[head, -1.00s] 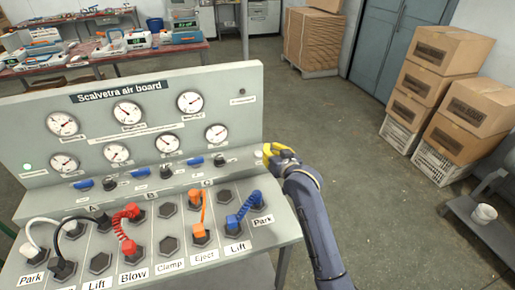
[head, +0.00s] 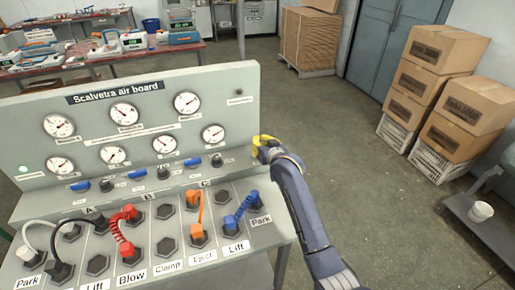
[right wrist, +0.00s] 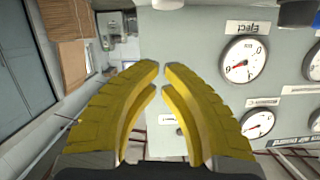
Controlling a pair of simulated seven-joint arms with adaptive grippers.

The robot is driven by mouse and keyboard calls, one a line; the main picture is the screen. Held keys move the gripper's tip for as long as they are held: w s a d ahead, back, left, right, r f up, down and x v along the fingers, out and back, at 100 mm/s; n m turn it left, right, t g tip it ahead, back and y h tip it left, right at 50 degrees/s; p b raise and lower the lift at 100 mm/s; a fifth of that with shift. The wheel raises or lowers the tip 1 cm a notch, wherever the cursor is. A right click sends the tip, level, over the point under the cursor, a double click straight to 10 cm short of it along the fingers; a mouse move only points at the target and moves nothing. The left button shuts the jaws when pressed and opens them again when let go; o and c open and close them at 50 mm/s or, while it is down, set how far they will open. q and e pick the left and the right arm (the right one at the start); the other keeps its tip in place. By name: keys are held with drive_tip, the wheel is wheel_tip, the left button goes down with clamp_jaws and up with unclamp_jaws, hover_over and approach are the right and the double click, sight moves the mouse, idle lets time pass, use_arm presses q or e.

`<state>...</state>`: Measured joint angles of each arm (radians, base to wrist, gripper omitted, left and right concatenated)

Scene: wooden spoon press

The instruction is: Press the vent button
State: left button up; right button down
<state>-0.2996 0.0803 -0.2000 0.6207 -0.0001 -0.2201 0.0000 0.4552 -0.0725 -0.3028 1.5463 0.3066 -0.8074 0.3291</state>
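The grey air board (head: 88,153), titled "Scalvetra air board", stands at the left in the head view. I cannot read a vent label, so I cannot tell which part is the vent button. A small dark round fitting (head: 238,91) sits above a white label at the board's upper right. A pale round part (right wrist: 168,4) shows at the top edge of the right wrist view. My right gripper (head: 262,146) is at the board's right edge, its yellow fingers covering a bit of it. Its fingertips (right wrist: 161,68) are almost together, with nothing between them. My left gripper is out of view.
Gauges (head: 187,103), blue-handled valves (head: 193,162) and hose sockets fill the board. An orange hose (head: 200,210) and a blue hose (head: 240,210) arch over the sloped front. Stacked cartons (head: 445,52) and a trolley (head: 490,235) stand at the right. The floor between is clear.

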drive_tip(key=shift+x, duration=1.2)
drive_tip(key=shift+s+f, duration=0.2)
drive_tip(key=shift+f, duration=0.6)
drive_tip(key=shift+a+f, duration=0.15)
drive_tip(key=shift+f, duration=1.05)
drive_tip(key=shift+s, duration=0.1)
